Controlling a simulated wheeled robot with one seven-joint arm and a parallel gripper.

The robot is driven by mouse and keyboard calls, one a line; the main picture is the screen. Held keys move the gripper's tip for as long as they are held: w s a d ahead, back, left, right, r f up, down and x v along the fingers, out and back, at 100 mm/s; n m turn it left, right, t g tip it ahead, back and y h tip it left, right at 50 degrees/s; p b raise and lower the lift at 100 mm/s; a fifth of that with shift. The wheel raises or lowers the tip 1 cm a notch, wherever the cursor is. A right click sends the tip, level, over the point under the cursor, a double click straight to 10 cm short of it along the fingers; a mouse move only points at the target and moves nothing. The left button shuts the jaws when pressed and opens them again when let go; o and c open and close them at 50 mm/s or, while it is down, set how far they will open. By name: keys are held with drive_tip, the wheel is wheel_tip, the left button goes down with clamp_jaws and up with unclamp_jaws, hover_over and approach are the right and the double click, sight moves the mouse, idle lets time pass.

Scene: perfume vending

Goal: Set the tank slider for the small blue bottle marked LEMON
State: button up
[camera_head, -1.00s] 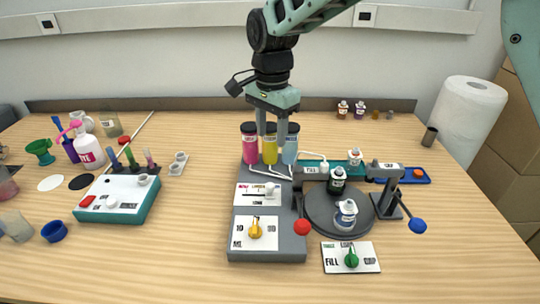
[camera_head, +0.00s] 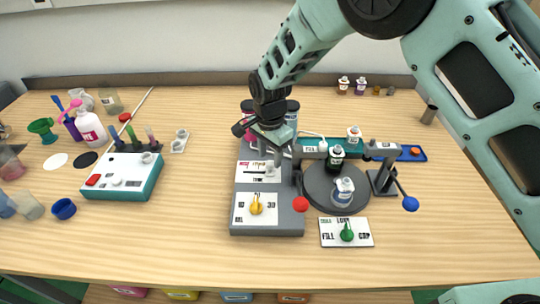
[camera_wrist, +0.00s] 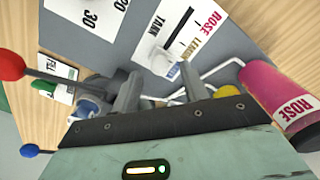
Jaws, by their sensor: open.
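The tank slider panel (camera_head: 250,178), a white plate on the grey dispenser, has a dark slot with a pale knob (camera_head: 270,171) toward its right. In the wrist view the panel (camera_wrist: 207,20) reads TANK, ROSE and a partly covered second name. My gripper (camera_head: 271,160) is open, pointing down over the panel's right side, its fingers near the knob. In the wrist view my gripper (camera_wrist: 160,70) has its fingers apart, near the slot's end; contact cannot be told. A small bottle with blue and a white label (camera_head: 343,191) stands on the dark turntable (camera_head: 318,192); its lettering is unreadable.
The dispenser's yellow dial (camera_head: 256,206) lies in front of the slider. A red-ball lever (camera_head: 300,204) and a blue-ball lever (camera_head: 410,204) stick out nearby. A green-knob plate (camera_head: 330,240) lies in front of the turntable. The pink tank (camera_wrist: 270,92) stands close beside my gripper.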

sight(258, 172)
drive_tip(key=shift+f, duration=1.1)
clamp_jaws()
drive_tip(key=shift+w+a+b, duration=0.1)
drive_tip(key=shift+a+b, duration=0.2)
drive_tip(key=shift+a, duration=1.55)
drive_tip(key=shift+d, duration=0.2)
unclamp_jaws()
wheel_tip(258, 172, up, 18)
drive_tip(key=b, duration=0.3)
drive_tip(key=shift+f, duration=0.25)
